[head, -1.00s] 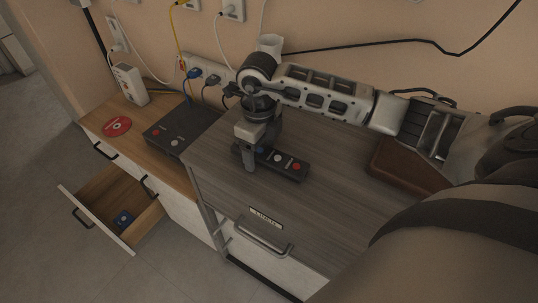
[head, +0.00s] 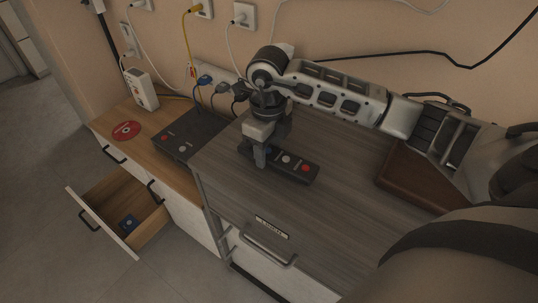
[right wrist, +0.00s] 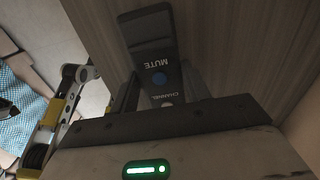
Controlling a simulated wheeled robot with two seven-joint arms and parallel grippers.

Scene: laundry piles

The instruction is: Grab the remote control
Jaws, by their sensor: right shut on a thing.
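The remote control (head: 296,167) is a dark bar with white, red and blue buttons. It lies on the grey wood-grain cabinet top. My right gripper (head: 262,156) points down over its left part and is shut on it, with a finger on its near side. In the right wrist view the remote (right wrist: 158,62), marked MUTE and CHANNEL, lies between the two fingers (right wrist: 160,92), against the wood surface. My left gripper does not show in the head view.
A dark box with buttons (head: 188,132), a red disc (head: 127,131) and a white device (head: 141,89) stand on the lower wooden cabinet. A brown box (head: 410,178) sits at right. Cables hang along the wall.

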